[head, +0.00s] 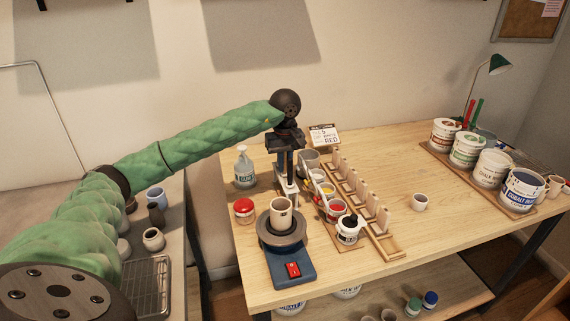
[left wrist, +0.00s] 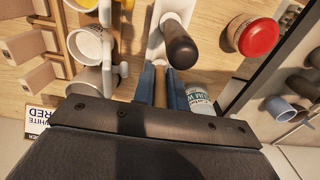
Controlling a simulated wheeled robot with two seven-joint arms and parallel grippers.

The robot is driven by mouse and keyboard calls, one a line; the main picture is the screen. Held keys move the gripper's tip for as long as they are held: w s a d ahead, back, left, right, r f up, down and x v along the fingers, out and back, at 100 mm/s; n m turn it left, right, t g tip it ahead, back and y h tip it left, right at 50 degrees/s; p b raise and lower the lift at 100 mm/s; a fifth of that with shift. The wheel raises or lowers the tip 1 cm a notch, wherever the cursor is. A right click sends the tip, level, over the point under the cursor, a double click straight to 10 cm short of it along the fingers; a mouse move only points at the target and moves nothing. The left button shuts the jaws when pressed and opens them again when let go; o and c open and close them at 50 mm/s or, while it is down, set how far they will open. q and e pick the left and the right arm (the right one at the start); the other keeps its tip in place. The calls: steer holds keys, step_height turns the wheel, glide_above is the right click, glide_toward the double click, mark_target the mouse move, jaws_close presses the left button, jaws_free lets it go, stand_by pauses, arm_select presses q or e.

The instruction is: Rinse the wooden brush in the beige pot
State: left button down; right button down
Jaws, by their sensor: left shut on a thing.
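My left gripper (head: 287,163) points down over the back left part of the table, above a white tool stand (head: 287,190). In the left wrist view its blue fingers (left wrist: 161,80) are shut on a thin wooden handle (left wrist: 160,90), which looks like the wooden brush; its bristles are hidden. A dark brown handle (left wrist: 180,46) stands in the white stand close by. A grey-beige pot (head: 309,158) stands just right of the gripper and is partly hidden; I cannot tell for sure that it is the beige pot. My right gripper is not in view.
A banding wheel (head: 290,262) with a cup (head: 281,211) stands in front. A red-lidded jar (head: 244,210) and a white bottle (head: 244,168) are to the left. Open glaze pots (head: 335,210) and a wooden rack (head: 358,195) are to the right. The table's middle right is mostly clear.

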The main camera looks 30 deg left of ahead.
arm_select(q)
steer(key=shift+f+b, duration=0.15)
steer(key=shift+b, duration=0.15)
stand_by(0.7)
steer(key=c, duration=1.3)
jaws_free()
steer(key=shift+c, duration=0.2)
steer(key=shift+r+p, duration=1.05)
steer(key=shift+r, duration=2.8)
steer(key=shift+r, duration=0.1)
